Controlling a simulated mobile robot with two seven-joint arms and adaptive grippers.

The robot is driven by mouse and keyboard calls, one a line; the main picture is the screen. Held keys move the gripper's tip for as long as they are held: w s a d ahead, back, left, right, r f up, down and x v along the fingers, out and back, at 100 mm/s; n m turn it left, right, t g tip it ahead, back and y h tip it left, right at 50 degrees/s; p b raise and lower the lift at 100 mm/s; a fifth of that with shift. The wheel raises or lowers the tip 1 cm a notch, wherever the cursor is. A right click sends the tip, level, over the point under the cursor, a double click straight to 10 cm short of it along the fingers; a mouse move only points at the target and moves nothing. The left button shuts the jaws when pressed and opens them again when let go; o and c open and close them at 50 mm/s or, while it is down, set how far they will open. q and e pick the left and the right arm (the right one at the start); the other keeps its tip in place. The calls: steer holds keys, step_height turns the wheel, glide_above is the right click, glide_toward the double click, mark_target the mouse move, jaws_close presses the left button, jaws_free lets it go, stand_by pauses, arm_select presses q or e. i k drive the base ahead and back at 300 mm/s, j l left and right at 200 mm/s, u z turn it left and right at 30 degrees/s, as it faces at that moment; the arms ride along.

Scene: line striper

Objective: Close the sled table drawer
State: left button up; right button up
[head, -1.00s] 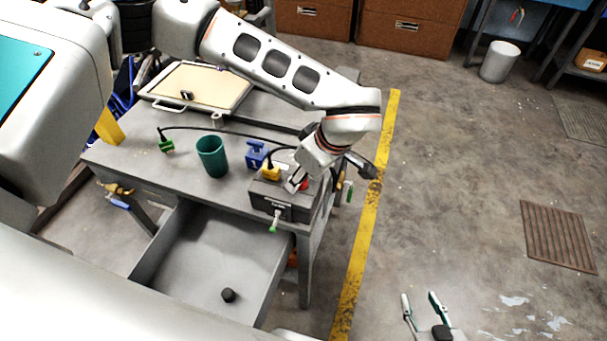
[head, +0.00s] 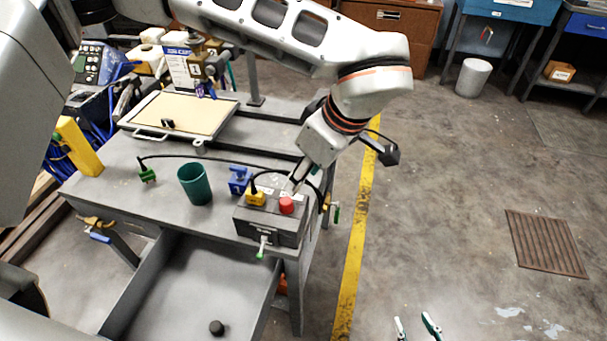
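The drawer (head: 190,285) is pulled out from the grey sled table (head: 120,170) toward me. Its front end is cut off by the lower edge of the view. A small dark round piece (head: 217,327) lies in it. My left arm reaches over the table from the upper left, and its gripper (head: 299,177) is just behind the red button, above the control box. Its fingers are too small and overlapped to tell open from shut. My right gripper (head: 415,328) is at the bottom edge, right of the drawer, over bare floor, with its fingertips apart and nothing between them.
A control box (head: 268,228) with a red button (head: 287,204) sits at the table's right front corner. A green cup (head: 195,184), a blue clamp-like piece (head: 239,180) and a tan board (head: 182,113) are on the tabletop. Floor right of the yellow line (head: 352,260) is mostly clear.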

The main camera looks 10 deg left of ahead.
mark_target(185, 283)
steer(key=k+l, duration=0.25)
steer(key=k, duration=0.2)
steer(key=k+l, duration=0.3)
steer(key=k, duration=0.2)
